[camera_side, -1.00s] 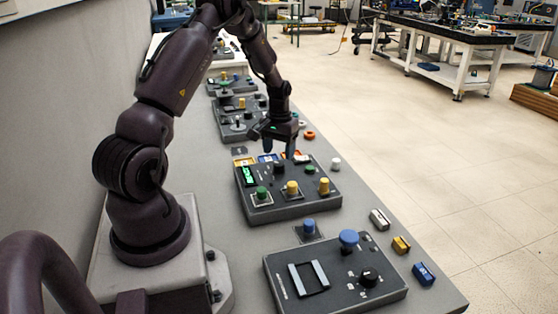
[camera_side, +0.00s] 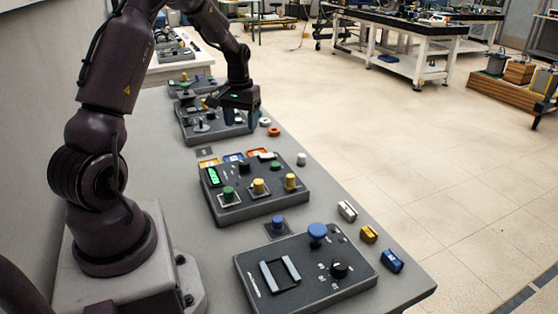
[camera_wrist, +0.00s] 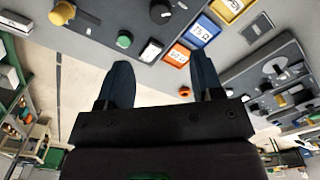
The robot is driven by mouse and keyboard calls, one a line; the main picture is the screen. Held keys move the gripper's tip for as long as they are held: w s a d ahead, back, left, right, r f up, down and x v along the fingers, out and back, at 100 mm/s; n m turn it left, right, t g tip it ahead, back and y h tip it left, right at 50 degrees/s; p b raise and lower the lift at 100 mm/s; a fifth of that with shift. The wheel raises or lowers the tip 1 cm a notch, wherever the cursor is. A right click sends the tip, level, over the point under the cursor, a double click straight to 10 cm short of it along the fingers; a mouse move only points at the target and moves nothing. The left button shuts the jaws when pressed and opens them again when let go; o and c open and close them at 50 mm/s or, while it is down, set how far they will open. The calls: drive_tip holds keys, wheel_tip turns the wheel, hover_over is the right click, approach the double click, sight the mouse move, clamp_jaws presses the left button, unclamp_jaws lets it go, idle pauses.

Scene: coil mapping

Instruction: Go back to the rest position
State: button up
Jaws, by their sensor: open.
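My gripper (camera_side: 241,118) is open and empty, raised in the side view near the right end of a far grey panel (camera_side: 190,135). In the wrist view my two blue fingers (camera_wrist: 162,68) stand wide apart with nothing between them. The middle panel (camera_side: 262,209) has a lit green display (camera_side: 213,177), a green knob (camera_side: 228,193) and yellow knobs (camera_side: 259,186). Coloured tags lie along its back edge, among them a blue tag (camera_wrist: 201,29) and an orange tag (camera_wrist: 177,54) in the wrist view.
A near panel (camera_side: 300,290) with a blue button (camera_side: 318,232) and black dial stands in front. White, yellow and blue blocks (camera_side: 391,261) lie along the table's right edge. Rings (camera_side: 274,132) lie by the far panel. Open floor is to the right.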

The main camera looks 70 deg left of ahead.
drive_tip(key=s+d+r+m+t, duration=0.2)
drive_tip(key=d+r, duration=0.4)
drive_tip(key=d, duration=0.4)
drive_tip(key=s+d+r+m+t, duration=0.1)
drive_tip(key=s+d+r+m, duration=0.3)
drive_tip(key=d, duration=0.6)
drive_tip(key=s+d+r+m+t, duration=0.2)
drive_tip(key=s+d+r, duration=0.3)
drive_tip(key=d, duration=0.6)
wheel_tip(320, 180, up, 3)
drive_tip(key=shift+s+f+m+t, duration=0.15)
drive_tip(key=shift+s+m+t, duration=0.15)
drive_tip(key=shift+s+m, duration=0.1)
